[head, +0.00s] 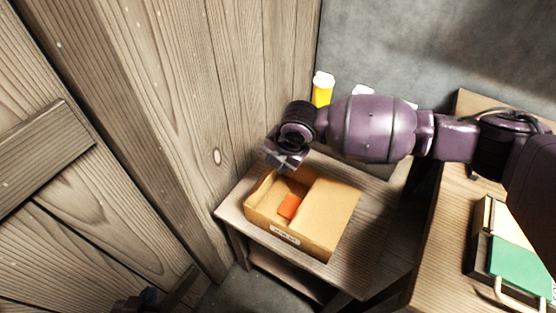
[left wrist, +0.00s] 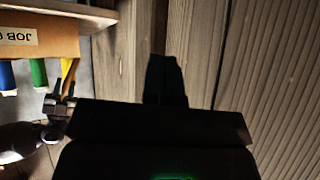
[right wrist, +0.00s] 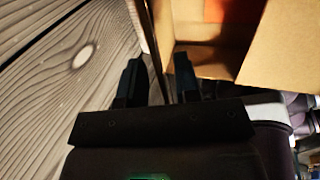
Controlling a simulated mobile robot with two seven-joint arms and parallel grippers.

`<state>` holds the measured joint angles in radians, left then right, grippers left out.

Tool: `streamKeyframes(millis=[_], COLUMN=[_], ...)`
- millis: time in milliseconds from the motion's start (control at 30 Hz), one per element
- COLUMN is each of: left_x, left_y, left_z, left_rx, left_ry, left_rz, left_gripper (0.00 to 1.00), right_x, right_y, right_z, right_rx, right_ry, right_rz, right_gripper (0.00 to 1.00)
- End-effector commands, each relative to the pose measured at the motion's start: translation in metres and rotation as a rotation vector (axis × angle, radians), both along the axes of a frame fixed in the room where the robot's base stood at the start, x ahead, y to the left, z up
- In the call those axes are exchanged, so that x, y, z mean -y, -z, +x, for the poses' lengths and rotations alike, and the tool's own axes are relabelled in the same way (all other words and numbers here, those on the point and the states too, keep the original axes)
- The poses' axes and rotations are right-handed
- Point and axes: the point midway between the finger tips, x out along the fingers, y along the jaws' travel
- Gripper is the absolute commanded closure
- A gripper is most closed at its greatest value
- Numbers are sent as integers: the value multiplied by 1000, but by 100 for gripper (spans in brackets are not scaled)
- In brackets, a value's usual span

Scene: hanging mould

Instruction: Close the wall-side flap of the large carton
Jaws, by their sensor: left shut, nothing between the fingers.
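The large carton (head: 287,239) stands on a low wooden table by the plank wall, its label facing front. One flap (head: 333,208) lies over its right half; the left half is open. The wall-side flap (left wrist: 69,72) shows as a narrow tan strip standing up beside my right gripper. My right gripper (head: 284,161) is above the carton's wall side. In the right wrist view its fingers (right wrist: 158,82) are apart; I cannot tell whether the flap's edge lies between them. My left gripper (left wrist: 164,80) is shut and empty, low in front of the planks, away from the carton.
An orange block (head: 289,206) lies inside the carton. A yellow bottle (head: 322,90) stands behind it; green (left wrist: 38,73) and blue (left wrist: 7,77) ones also show. The plank wall (head: 220,100) is close on the left. A workbench with a green-and-cream case (head: 518,262) is at right.

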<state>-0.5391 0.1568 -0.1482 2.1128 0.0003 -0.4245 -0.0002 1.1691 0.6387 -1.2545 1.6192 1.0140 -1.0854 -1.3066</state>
Motion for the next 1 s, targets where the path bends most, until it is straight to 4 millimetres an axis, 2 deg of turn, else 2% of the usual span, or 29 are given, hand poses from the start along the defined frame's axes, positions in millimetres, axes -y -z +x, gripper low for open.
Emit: streamKeyframes(millis=[167,433,700,1000], left_x=[2,3,0,-2], left_y=[-5,-19,-19,-18], left_z=[2,6,1,-1], left_rx=[9,30,22,18], left_ry=[-6,-11,-13,-10], left_rz=[-6,-11,-7,-2], left_gripper=[100,100,100,100], right_x=[2,14,25,29], right_y=[-10,-56,-93,-103], right_z=[0,-8,-16,-19], right_rx=[5,8,4,-1], right_ry=[1,1,1,1], right_rz=[2,1,0,-1], right_gripper=[70,70,70,70])
